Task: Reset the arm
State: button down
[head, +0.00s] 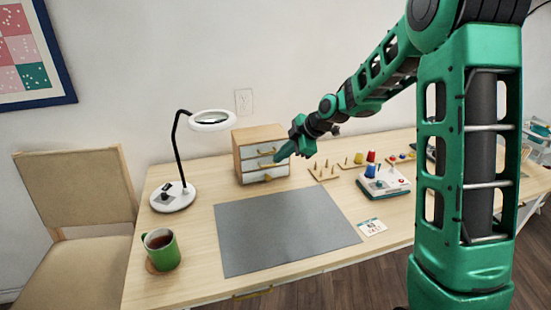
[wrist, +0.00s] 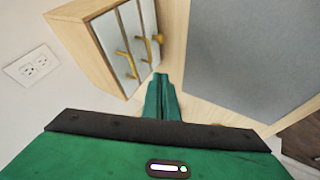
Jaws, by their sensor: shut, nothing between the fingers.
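My arm reaches in from the right in the head view, and my gripper (head: 281,154) is just in front of the small drawer cabinet. In the wrist view my gripper (wrist: 160,78) has its fingers together with nothing between them. The wooden cabinet (head: 259,133) has several pale drawer fronts with brass handles, and the drawers look closed or nearly so. It also shows at the upper left of the wrist view (wrist: 78,40), tilted by the camera. I cannot tell whether the fingertips touch the cabinet.
A grey mat (head: 285,230) lies mid-table. A magnifier lamp (head: 175,196) and a green mug (head: 161,250) stand left. A peg board (head: 323,173), a white device with a blue spool (head: 384,183) and a card (head: 372,227) lie right. A chair (head: 80,190) is at far left.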

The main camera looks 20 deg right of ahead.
jog(key=v, duration=0.7)
jog(key=s+d+m+g+h, duration=0.2)
jog(key=s+d+m, duration=0.35)
jog(key=s, duration=0.55)
jog(key=s+d+m+g+h, duration=0.1)
jog(key=s+d+m+h, duration=0.1)
jog(key=s+d+m, duration=0.6)
jog(key=s+f+m+g+h, duration=0.1)
jog(key=s+m, duration=0.9)
jog(key=s, duration=1.2)
jog(key=shift+s+f+g, duration=0.35)
jog(key=shift+f+g, duration=0.3)
jog(key=shift+g, duration=0.35)
jog(key=shift+a, duration=0.1)
